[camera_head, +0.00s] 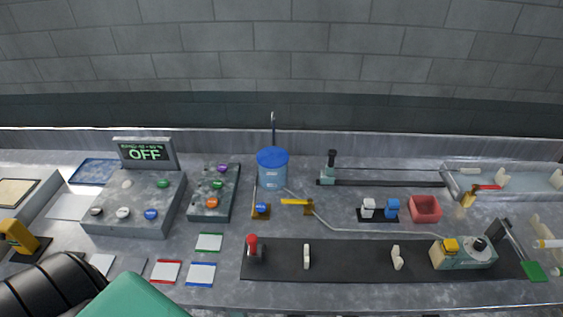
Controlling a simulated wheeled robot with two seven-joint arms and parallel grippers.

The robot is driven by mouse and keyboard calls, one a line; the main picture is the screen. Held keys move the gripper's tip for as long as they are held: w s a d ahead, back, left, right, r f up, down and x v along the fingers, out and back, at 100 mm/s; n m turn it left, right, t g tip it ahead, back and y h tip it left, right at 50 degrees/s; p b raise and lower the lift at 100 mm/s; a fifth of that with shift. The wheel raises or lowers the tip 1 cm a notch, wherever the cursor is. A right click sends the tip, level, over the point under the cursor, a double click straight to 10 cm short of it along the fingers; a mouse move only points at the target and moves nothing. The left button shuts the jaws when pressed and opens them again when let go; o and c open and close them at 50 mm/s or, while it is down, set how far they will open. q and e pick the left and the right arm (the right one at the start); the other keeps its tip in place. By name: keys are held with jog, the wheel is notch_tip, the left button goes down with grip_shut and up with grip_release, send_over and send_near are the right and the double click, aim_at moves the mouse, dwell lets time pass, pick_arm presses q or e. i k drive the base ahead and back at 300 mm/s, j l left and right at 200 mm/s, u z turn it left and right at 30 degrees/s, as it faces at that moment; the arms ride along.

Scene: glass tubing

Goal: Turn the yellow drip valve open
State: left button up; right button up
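A yellow lever (296,202), which looks like the drip valve, sits on a small brown-yellow stand (309,208) in the middle of the bench. The lever points left, roughly level in the picture. A pale tube (350,228) runs from near it toward the lower right. A blue bucket (272,170) stands behind and to its left, and a small valve with a blue knob (261,209) is just left of it. My dark arm and a teal part of me show at the lower left, far from the lever. Neither gripper shows.
A black strip (340,276) with a red-handled lever (252,245) and white pegs lies in front. A red box (425,208) and a red-handled valve (486,188) are at right.

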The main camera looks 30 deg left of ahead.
aim_at(310, 202)
jog(key=u, duration=0.8)
